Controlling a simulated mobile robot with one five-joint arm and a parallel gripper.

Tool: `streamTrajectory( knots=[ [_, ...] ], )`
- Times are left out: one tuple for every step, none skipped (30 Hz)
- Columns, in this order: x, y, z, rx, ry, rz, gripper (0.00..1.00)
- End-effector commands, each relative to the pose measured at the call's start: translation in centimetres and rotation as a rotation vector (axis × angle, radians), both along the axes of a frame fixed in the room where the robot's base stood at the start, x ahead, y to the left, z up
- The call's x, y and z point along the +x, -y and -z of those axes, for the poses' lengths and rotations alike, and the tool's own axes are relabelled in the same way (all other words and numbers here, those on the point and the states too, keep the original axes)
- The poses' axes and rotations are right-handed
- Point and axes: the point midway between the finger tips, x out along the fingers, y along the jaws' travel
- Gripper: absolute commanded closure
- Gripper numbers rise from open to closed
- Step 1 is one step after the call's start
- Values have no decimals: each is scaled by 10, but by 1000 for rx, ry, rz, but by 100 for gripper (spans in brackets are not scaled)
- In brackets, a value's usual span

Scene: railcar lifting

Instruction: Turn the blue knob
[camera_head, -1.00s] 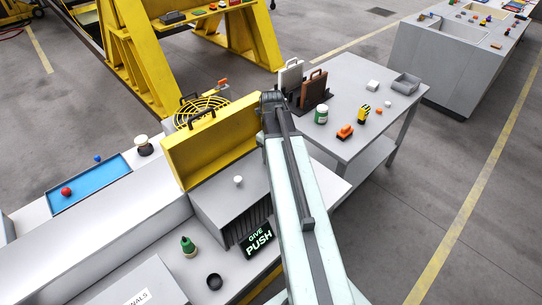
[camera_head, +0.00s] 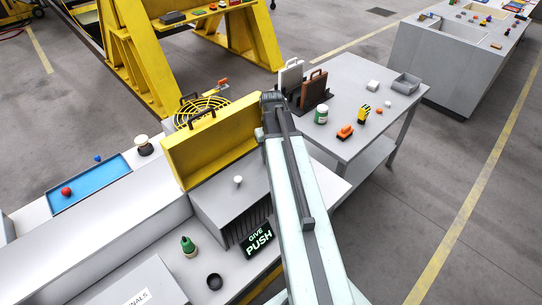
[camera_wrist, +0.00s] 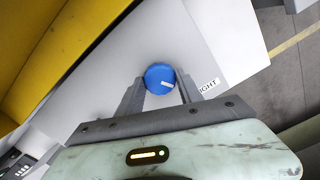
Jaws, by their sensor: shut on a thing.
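The blue knob (camera_wrist: 160,77) is a round cap with a small white mark near its lower edge, on a pale grey surface in the wrist view. My gripper (camera_wrist: 160,91) has its two dark fingers on the knob's left and right sides, shut on it. A label whose visible letters read "IGHT" (camera_wrist: 208,86) is just right of the knob. In the head view, my arm hides the knob and the gripper.
The raised yellow lid (camera_head: 210,143) stands close to the arm's left. A sign reading "GIVE PUSH" (camera_head: 258,240), a green-topped item (camera_head: 188,246) and a black ring (camera_head: 214,281) are on the near bench. A grey table (camera_head: 350,75) holds small items at right.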

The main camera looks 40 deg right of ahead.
Motion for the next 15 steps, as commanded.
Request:
streamTrajectory(
  knots=[
    [0, 0, 0, 0, -1, 1, 98],
    [0, 0, 0, 0, -1, 2, 98],
    [0, 0, 0, 0, -1, 2, 98],
    [0, 0, 0, 0, 0, 2, 98],
    [0, 0, 0, -1, 0, 1, 98],
    [0, 0, 0, -1, 0, 1, 98],
    [0, 0, 0, -1, 0, 1, 98],
    [0, 0, 0, -1, 0, 1, 98],
    [0, 0, 0, -1, 0, 1, 98],
    [0, 0, 0, -1, 0, 1, 52],
    [0, 0, 0, -1, 0, 1, 43],
    [0, 0, 0, -1, 0, 1, 35],
    [0, 0, 0, -1, 0, 1, 35],
    [0, 0, 0, -1, 0, 1, 35],
    [0, 0, 0, -1, 1, 1, 35]
  ],
)
